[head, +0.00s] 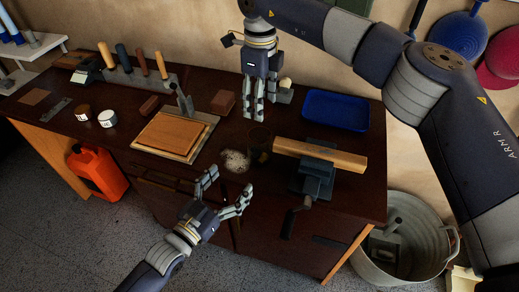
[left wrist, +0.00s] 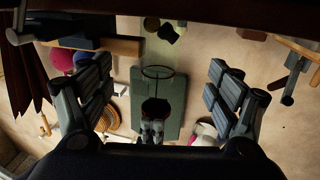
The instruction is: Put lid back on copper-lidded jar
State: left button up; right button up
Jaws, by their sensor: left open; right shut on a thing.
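A dark, see-through jar (head: 260,139) stands on the bench, beside a pale pile of shavings and left of the vise. It shows as a clear outlined cylinder in the left wrist view (left wrist: 157,73). My right gripper (head: 252,116) points down just behind and above the jar, its fingers close together; what they hold is hard to make out. In the left wrist view a dark brown round piece (left wrist: 155,108), possibly the lid, sits at the right gripper's fingertips (left wrist: 152,128). My left gripper (head: 226,190) is open and empty, in front of the bench edge, short of the jar.
A wooden beam (head: 320,155) is clamped in a vise (head: 314,180) right of the jar. A blue tray (head: 335,110) lies behind it. Shavings (head: 235,161) and a wooden board (head: 173,135) lie to the left. Small pots (head: 107,118) stand farther left.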

pick_arm(q)
jog(key=shift+w, duration=0.1)
jog(key=x, duration=1.2)
jog(key=c, duration=1.6)
pick_arm(e)
send_over(260, 124)
jog(key=s, duration=0.3)
jog(key=shift+w+f, duration=0.15)
jog(key=shift+f, duration=2.35)
jog(key=shift+f, duration=0.9)
jog(key=shift+f, duration=0.55)
